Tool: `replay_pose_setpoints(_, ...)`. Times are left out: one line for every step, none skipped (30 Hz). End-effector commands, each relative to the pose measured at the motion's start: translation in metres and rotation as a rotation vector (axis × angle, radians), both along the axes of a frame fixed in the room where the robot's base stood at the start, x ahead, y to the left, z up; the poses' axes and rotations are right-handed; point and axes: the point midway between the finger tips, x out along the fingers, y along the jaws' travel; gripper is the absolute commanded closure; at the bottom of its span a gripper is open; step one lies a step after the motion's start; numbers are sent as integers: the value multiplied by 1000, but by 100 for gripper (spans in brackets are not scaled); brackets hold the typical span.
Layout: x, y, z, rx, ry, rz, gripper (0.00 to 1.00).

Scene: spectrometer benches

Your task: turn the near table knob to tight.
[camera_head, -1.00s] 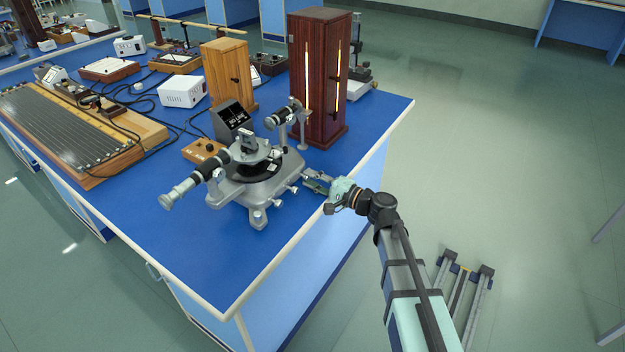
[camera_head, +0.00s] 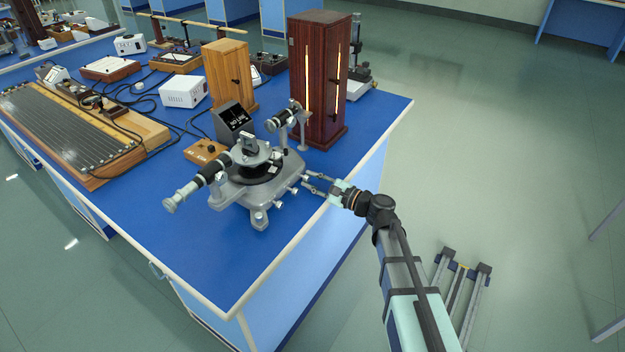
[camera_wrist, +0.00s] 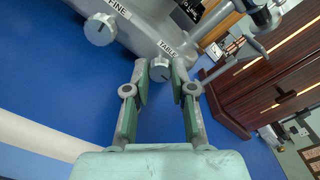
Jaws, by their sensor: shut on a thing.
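The grey metal spectrometer (camera_head: 238,190) stands on the blue bench near its right edge. In the wrist view, the table knob (camera_wrist: 159,70) is a small round silver knob beside a "TABLE" label. My gripper (camera_wrist: 161,76) has its two green-padded fingers on either side of this knob and is shut on it. In the head view, my gripper (camera_head: 310,183) reaches in from the right over the bench edge to the spectrometer's side. The contact is too small to make out there.
A larger silver knob (camera_wrist: 100,30) labelled "FINE" sits left of the table knob. A dark red wooden lamp housing (camera_head: 318,80) stands close behind the spectrometer. A small display box (camera_head: 233,119) is behind it.

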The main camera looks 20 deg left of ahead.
Motion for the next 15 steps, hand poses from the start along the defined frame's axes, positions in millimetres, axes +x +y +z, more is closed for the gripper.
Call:
replay_pose_setpoints(1,0,1,3,7,-1,100)
replay_pose_setpoints(1,0,0,3,9,-1,100)
replay_pose_setpoints(1,0,0,3,9,-1,100)
replay_pose_setpoints(1,0,0,4,10,-1,100)
replay_pose_setpoints(0,0,0,4,11,-1,100)
replay_pose_setpoints(1,0,0,5,11,0,100)
replay_pose_setpoints(1,0,0,4,11,-1,100)
replay_pose_setpoints(1,0,0,4,10,-1,100)
replay_pose_setpoints(0,0,0,4,10,0,100)
replay_pose_setpoints(1,0,0,4,10,-1,100)
replay_pose_setpoints(1,0,0,4,10,-1,100)
replay_pose_setpoints(0,0,0,4,10,-1,100)
replay_pose_setpoints(0,0,0,4,10,-1,73)
replay_pose_setpoints(0,0,0,3,9,-1,65)
replay_pose_setpoints(0,0,0,3,9,-1,65)
